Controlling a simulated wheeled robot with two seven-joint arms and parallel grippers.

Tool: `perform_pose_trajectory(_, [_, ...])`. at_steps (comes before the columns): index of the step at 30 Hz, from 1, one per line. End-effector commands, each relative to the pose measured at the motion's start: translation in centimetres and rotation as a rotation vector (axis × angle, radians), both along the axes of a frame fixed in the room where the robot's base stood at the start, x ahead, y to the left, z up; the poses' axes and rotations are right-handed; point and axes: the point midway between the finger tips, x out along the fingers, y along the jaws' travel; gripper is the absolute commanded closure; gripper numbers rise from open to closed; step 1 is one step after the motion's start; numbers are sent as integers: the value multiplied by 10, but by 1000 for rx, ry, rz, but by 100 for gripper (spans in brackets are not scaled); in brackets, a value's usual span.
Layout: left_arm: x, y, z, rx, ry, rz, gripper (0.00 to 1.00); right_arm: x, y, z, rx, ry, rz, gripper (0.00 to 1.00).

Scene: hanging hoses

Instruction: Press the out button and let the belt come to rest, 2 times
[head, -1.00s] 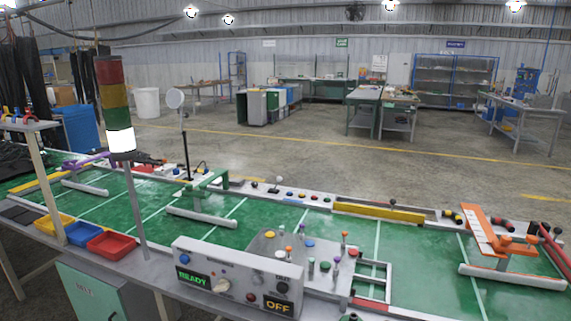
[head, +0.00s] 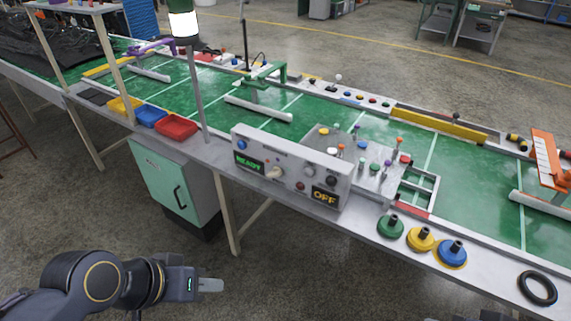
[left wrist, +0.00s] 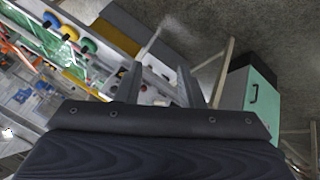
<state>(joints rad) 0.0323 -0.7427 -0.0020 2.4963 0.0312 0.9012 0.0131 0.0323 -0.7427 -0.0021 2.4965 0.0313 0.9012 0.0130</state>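The grey control box (head: 290,168) stands on the near edge of the long bench. It has a lit green READY sign (head: 249,163), a yellow OFF sign (head: 325,196), a pale knob (head: 275,172), a small red button (head: 300,187) and a black round button (head: 332,181) above the OFF sign. Its small labels are too blurred to read now. The green belt-like surface (head: 330,125) runs behind it. My left gripper (head: 212,286) is low in front of the bench, left of and below the box, touching nothing. Its fingers stand apart in the left wrist view (left wrist: 160,85). My right gripper is not visible.
The signal tower (head: 184,24) glows white. Yellow, blue and red trays (head: 177,126) sit left of the box; green, yellow and blue round pieces (head: 421,238) and a black ring (head: 538,288) sit right. A mint cabinet (head: 172,183) is below the bench. Open floor lies in front.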

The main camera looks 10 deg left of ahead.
Motion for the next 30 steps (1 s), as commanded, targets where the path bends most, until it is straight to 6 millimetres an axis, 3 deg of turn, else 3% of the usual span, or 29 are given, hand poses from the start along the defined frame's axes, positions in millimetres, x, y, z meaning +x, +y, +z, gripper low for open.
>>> perform_pose_trajectory(9, [0, 0, 0, 0, 0, 0, 65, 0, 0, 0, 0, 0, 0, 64])
perform_pose_trajectory(18, [0, 0, 0, 0, 0, 0, 100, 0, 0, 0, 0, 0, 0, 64])
perform_pose_trajectory(30, [0, 0, 0, 0, 0, 0, 100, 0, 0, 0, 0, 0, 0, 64])
